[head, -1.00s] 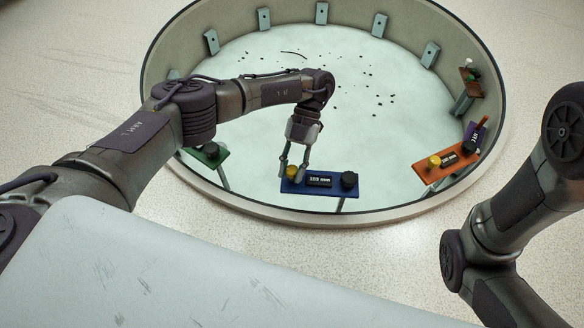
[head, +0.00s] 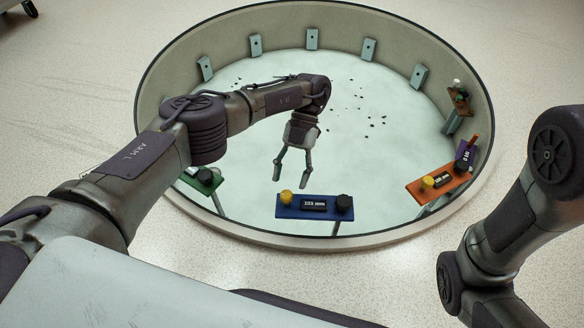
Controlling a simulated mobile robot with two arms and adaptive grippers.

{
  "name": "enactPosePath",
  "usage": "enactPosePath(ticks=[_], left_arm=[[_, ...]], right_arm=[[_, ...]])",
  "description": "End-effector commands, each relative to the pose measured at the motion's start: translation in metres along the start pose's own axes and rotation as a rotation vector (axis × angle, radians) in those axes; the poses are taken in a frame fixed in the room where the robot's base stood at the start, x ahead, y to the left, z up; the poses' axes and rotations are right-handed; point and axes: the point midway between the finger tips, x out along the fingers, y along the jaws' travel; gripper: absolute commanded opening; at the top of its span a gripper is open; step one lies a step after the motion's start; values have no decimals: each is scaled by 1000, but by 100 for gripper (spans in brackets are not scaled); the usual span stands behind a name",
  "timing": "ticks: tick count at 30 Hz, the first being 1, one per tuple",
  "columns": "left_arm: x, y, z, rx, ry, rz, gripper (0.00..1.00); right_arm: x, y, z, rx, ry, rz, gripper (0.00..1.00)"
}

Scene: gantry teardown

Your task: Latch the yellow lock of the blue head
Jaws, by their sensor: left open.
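The blue head (head: 314,213) is a blue plate on a post at the near side of the round pit. It carries a yellow lock (head: 286,197) at its left end, a dark label block in the middle and a black knob (head: 344,202) at its right end. My left gripper (head: 291,182) is open and empty, pointing down just above and behind the yellow lock, apart from it. Whether the lock is turned is too small to tell. My right arm shows at the right edge; its gripper is out of view.
An orange head (head: 455,188) with its own yellow lock stands to the right, with a purple one (head: 464,157) behind it. A green head (head: 204,180) is at the left, partly behind my arm. The round pit wall (head: 330,243) surrounds them; dark bits lie on its floor.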

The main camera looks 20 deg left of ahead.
Motion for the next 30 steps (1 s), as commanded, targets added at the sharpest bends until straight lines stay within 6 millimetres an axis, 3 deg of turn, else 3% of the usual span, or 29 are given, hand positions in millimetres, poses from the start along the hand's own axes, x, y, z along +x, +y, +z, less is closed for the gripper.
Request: enactPosePath(ticks=[9,30], left_arm=[[-25,0,0,-1,-1,1,57],[-26,0,0,0,0,0,57]], right_arm=[[0,0,-1,0,2,-1,67],[0,0,-1,0,2,-1,67]])
